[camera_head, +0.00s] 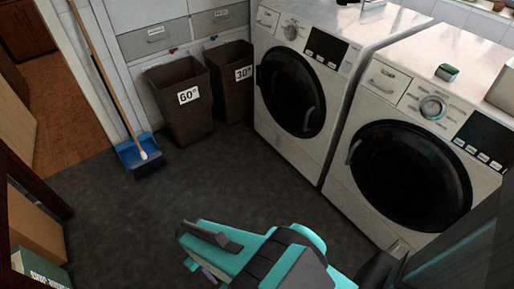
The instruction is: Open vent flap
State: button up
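I cannot pick out a vent flap in this view. My gripper (192,248) is at the bottom middle, on a turquoise and dark grey arm, above the dark floor. A dark finger shows at its left end. The other finger is mostly hidden by the arm, so its opening cannot be judged. No object can be seen in it, and it appears apart from the machines.
Two white front-loading machines stand at right: the left one (264,18) and the right one (340,185), round doors shut. Laundry baskets (180,120) (230,95) stand left of them. A broom (105,75) and blue dustpan (128,155) are at left. The middle floor (200,185) is clear.

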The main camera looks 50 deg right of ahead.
aim_at(264, 127)
jog(key=z, duration=0.05)
jog(key=k, duration=0.2)
jog(key=u, duration=1.5)
jog(key=k, duration=1.35)
jog(key=z, duration=1.3)
jog(key=i, duration=1.2)
jog(key=z, duration=0.25)
